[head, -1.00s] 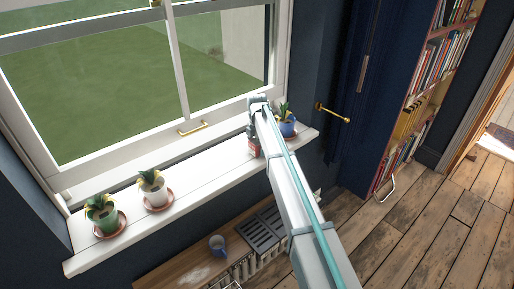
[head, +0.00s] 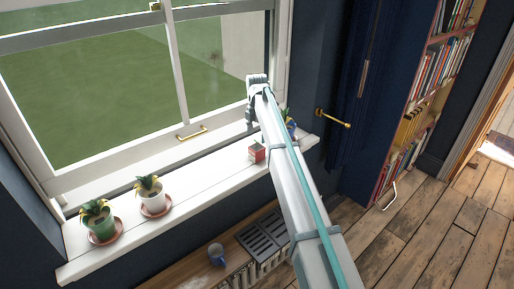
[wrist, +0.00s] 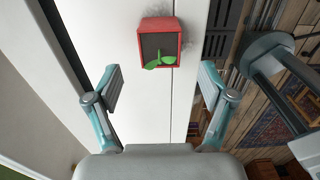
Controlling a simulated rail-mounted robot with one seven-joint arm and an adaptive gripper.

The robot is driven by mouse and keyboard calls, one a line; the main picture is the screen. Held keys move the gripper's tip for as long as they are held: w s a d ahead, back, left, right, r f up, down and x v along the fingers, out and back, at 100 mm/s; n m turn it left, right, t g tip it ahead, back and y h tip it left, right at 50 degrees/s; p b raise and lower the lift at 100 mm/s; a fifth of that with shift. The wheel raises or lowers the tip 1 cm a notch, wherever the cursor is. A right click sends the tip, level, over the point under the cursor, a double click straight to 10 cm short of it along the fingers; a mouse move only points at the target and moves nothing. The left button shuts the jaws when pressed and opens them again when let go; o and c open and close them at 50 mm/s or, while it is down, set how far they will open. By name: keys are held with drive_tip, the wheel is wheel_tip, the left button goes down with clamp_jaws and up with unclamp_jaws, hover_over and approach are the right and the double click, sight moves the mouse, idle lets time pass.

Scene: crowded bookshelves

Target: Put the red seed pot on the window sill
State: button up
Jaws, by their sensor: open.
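The red seed pot (head: 257,152) stands upright on the white window sill (head: 205,178), towards its right end. In the wrist view the red seed pot (wrist: 158,45) is a square red box with dark soil and a green sprout, resting on the sill (wrist: 115,25). My gripper (wrist: 160,85) is open and empty, with the pot beyond its fingertips and apart from them. In the head view my gripper (head: 256,92) is raised above the pot, and its fingers are small and partly hidden by my arm.
Two potted plants, in a green pot (head: 102,228) and a white pot (head: 153,203), stand on the left of the sill. A blue pot (head: 291,128) is partly behind my arm. A mug (head: 217,254) and dark rack (head: 264,237) are on the wooden shelf below. The middle sill is clear.

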drive_tip(key=shift+r, duration=1.3)
